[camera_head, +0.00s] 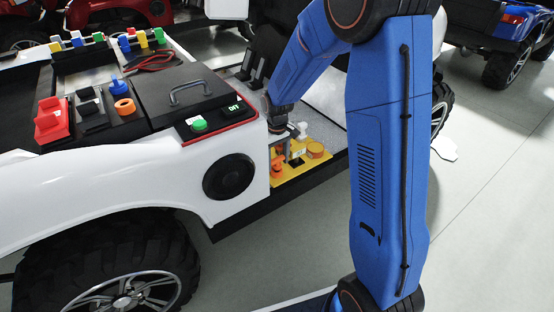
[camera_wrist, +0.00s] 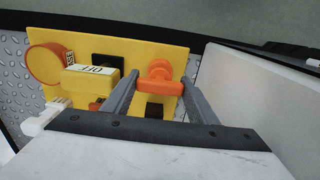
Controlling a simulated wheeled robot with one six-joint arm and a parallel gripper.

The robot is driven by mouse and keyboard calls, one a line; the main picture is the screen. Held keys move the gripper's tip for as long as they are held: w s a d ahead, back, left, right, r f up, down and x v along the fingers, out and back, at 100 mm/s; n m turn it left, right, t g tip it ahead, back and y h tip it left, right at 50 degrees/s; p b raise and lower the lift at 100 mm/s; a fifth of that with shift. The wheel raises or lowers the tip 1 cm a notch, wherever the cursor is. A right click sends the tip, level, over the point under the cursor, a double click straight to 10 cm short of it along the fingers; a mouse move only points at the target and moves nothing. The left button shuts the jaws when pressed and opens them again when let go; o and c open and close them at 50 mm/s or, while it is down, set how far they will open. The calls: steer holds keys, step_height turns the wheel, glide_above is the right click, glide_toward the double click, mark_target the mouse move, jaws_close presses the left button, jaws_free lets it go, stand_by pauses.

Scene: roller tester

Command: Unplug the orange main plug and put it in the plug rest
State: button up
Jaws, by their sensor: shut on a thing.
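The orange plug (camera_wrist: 160,73) sits between the two grey fingers of my gripper (camera_wrist: 160,82) in the wrist view. The fingers are shut on its sides, and it stands over the yellow panel (camera_wrist: 175,54). I cannot tell whether its pins are in a socket. One black square (camera_wrist: 107,62) shows on the panel to its left, and another dark square (camera_wrist: 153,110) shows nearer the wrist. I cannot tell which part is the plug rest. In the head view my gripper (camera_head: 280,148) reaches down to the yellow panel (camera_head: 287,181), and the plug is small and partly hidden.
A yellow block (camera_wrist: 90,80) with a white label and an orange round part (camera_wrist: 45,64) stand left of the plug. A white wall (camera_wrist: 262,105) rises close on the right. In the head view a black box with a handle (camera_head: 188,92) stands left of my arm.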

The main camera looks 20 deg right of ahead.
steer(key=shift+f, duration=0.75)
steer(key=o, duration=1.7)
steer(key=shift+r, duration=0.1)
